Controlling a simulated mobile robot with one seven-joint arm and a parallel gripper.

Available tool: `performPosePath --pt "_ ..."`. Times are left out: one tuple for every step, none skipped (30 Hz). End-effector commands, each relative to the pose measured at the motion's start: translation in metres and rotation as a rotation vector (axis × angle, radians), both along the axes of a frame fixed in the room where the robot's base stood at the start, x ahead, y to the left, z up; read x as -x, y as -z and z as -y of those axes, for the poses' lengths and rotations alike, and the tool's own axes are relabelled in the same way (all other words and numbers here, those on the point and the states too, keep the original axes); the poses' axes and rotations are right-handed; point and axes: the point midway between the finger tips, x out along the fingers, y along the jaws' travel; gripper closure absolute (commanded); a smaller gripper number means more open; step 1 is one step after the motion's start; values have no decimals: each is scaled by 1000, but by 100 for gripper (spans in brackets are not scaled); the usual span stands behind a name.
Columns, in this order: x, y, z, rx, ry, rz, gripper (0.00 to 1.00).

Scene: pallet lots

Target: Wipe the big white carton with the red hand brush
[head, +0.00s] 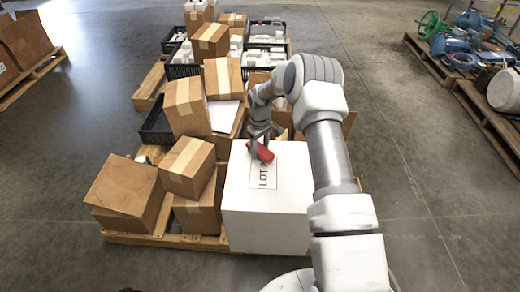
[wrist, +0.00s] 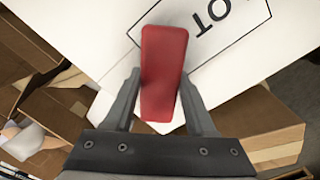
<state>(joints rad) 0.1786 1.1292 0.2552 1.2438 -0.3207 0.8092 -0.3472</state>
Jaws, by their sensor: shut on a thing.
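The big white carton (head: 265,215) stands at the front right of the pallet, with a black-framed label reading "LOT" on its top. Its white top also fills much of the wrist view (wrist: 90,40). My gripper (head: 257,143) is over the back part of that top. It is shut on the red hand brush (head: 262,152), which lies between the two fingers in the wrist view (wrist: 163,70). The brush is at or just above the carton top; I cannot tell whether it touches. Its bristles are hidden.
Brown cartons (head: 187,165) crowd the pallet (head: 150,238) left of and behind the white carton. Black crates (head: 157,125) stand further back. Another pallet (head: 490,120) with blue and green parts lies at the right. Floor (head: 420,200) is clear to the right.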

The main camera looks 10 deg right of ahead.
Motion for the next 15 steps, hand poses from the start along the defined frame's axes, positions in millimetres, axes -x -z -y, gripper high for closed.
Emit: performPosePath --pt "0 -5 0 0 0 -1 89" --pt "0 -8 0 0 0 0 89" --pt "0 -12 0 1 -1 0 89" --pt "0 -16 0 0 -1 1 89" --pt "-1 -19 0 0 -1 1 89" --pt "-1 -24 0 0 -1 1 89" --pt "-1 -27 0 0 -1 1 89" --pt "0 -30 0 0 -1 1 89" --pt "0 -34 0 0 -1 1 89" --pt "0 -37 0 0 0 1 89" --pt "-1 -40 0 0 0 1 89" --pt "-1 -44 0 0 0 1 89" --pt "-1 -47 0 0 0 2 89" --pt "-1 -50 0 0 0 2 89" --pt "-1 -54 0 0 0 2 89"
